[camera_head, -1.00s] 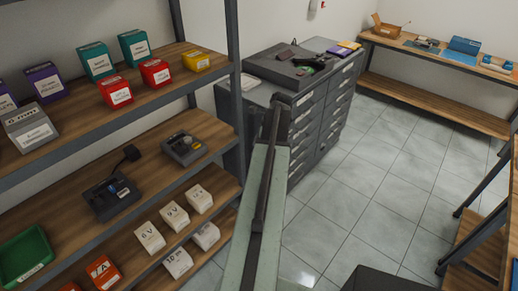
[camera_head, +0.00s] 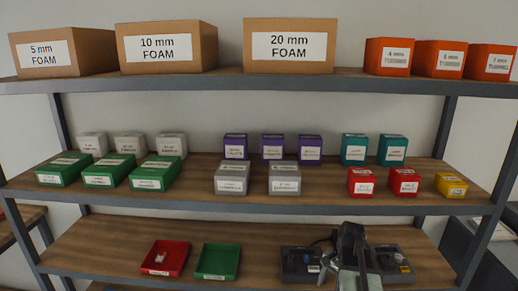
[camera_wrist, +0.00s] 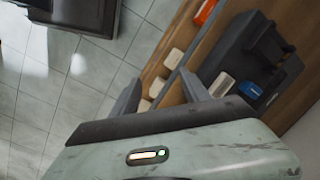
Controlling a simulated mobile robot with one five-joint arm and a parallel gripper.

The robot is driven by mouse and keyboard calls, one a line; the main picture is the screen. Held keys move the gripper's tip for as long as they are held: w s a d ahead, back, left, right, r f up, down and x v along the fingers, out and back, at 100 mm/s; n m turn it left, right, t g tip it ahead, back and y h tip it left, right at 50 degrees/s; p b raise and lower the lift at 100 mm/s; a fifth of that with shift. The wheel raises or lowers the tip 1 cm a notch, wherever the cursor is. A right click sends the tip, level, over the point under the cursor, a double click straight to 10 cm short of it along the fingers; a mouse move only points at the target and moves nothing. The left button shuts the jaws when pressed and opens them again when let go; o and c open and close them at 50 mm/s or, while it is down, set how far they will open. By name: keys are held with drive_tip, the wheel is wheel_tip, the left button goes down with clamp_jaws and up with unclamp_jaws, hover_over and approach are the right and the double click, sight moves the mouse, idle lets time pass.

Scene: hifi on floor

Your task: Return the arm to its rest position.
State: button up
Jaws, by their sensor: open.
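My arm (camera_head: 353,262) stands at the bottom of the head view, right of centre, in front of the shelf's lower board. It looks compact, and I cannot make out the jaws there. In the wrist view my gripper (camera_wrist: 159,77) shows two dark fingers spread apart with nothing between them. Beyond them are a wooden shelf board, several pale boxes and a dark device (camera_wrist: 250,65).
A shelf unit (camera_head: 260,203) fills the head view, with foam boxes (camera_head: 166,47) on top and small boxes in the middle. A red tray (camera_head: 165,258), a green tray (camera_head: 217,261) and dark devices (camera_head: 300,265) are on the lower board. Tiled floor (camera_wrist: 85,75) shows in the wrist view.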

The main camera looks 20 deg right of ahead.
drive_tip(key=a+n+h, duration=0.1)
drive_tip(key=a+n, duration=1.1)
drive_tip(key=a, duration=1.3)
drive_tip(key=shift+w+a+f+n+g+h, duration=0.2)
drive_tip(key=shift+w+f+n+g+h, duration=0.1)
drive_tip(key=shift+f+g, duration=0.1)
